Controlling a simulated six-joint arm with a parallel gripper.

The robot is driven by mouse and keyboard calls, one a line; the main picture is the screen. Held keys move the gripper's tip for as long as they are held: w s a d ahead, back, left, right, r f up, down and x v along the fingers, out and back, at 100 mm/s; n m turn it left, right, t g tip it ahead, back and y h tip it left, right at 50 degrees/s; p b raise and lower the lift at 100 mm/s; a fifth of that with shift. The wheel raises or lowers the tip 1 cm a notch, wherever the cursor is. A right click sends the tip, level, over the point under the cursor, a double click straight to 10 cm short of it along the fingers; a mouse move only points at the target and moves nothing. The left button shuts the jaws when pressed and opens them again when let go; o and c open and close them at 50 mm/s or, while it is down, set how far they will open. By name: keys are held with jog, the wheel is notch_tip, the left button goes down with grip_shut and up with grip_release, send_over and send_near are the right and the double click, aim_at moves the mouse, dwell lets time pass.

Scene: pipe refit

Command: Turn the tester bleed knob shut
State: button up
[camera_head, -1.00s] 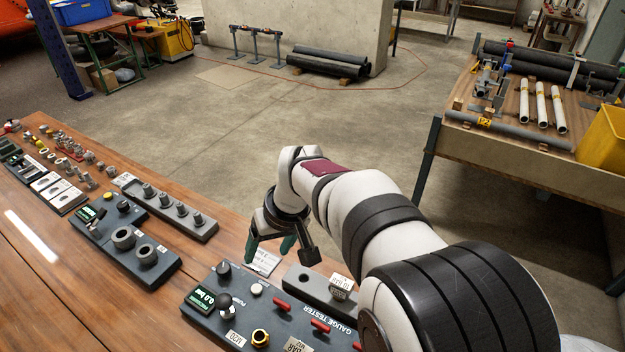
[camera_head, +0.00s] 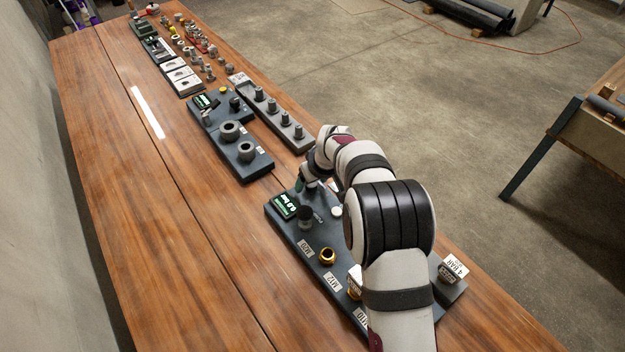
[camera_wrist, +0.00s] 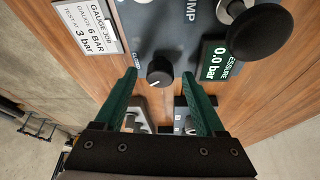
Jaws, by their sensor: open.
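The gauge tester (camera_head: 316,270) is a dark grey panel on the wooden bench. In the wrist view its small black round knob (camera_wrist: 160,71) has a white pointer mark, and lettering beside it seems to read CLOSED. My gripper (camera_wrist: 160,76) is open, its green fingers either side of the knob; I cannot tell whether they touch it. The tester display (camera_wrist: 213,62) reads 0.0 bar. In the head view my gripper (camera_head: 302,184) is low over the tester's far end and the knob is hidden behind my arm.
A black ball-topped pump handle (camera_wrist: 258,34) stands close to the knob. A gauge job card (camera_wrist: 92,28) lies on the other side. A brass fitting (camera_head: 327,256) sits on the tester. Another grey panel (camera_head: 225,135) and a rail of pegs (camera_head: 275,110) lie beyond.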

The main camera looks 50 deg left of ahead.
grip_shut()
dwell(0.3)
jog(key=m+t, duration=0.1)
jog(key=m, duration=0.2)
jog(key=shift+s, duration=0.15)
jog(key=shift+a+m+t+h, duration=0.1)
jog(key=shift+m+t+h, duration=0.6)
jog(key=shift+m, duration=1.3)
grip_release()
